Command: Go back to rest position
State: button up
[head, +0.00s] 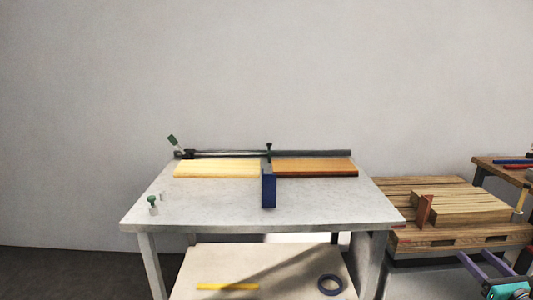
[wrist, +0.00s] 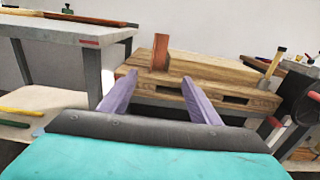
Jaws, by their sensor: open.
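My gripper (wrist: 159,82) is open, its two purple fingers spread apart with nothing between them. In the head view my gripper (head: 480,260) is at the lower right corner, in front of the wooden pallet stack (head: 455,238). In the wrist view the fingers point toward the same pallet stack (wrist: 235,78), and a reddish-brown upright block (wrist: 161,52) stands on it beyond the fingertips. The fingers look apart from the stack, though the exact gap is hard to tell.
A grey table (head: 220,205) stands in the middle, with a pale board (head: 217,169), an orange-brown board (head: 315,167) and a blue block (head: 268,188). Its lower shelf holds a dark ring (head: 331,284) and a yellow stick (head: 228,287). Another bench (head: 505,167) stands far right.

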jog(key=w+a+f+n+g+y, duration=0.35)
jog(key=a+f+n, duration=0.25)
jog(key=a+f, duration=0.65)
jog(key=w+a+f+n+g+y, duration=0.3)
jog(key=w+a+f+n+g, duration=0.15)
jog(key=a+f, duration=0.8)
jog(key=s+a+f+n+g, duration=0.3)
jog(key=a+f+n, duration=0.2)
jog(key=a+f, duration=0.3)
jog(key=s+a+f+n+g, duration=0.3)
jog(key=s+a+f+n, duration=0.1)
jog(key=a+f, duration=0.35)
jog(key=s+a+f+n+g+h, duration=0.3)
jog(key=s+a+f+n+g, duration=0.15)
jog(key=s+f+n, duration=0.5)
jog(key=s+a+f+n+g+h, duration=0.3)
jog(key=s+a+f+n+g, duration=0.25)
jog(key=s, duration=0.75)
notch_tip(320, 180, up, 13)
jog(key=s+n+p, duration=0.2)
jog(key=p, duration=1)
jog(key=shift+f+t+y, duration=0.15)
jog(key=shift+t+y, duration=0.2)
jog(key=shift+t, duration=0.05)
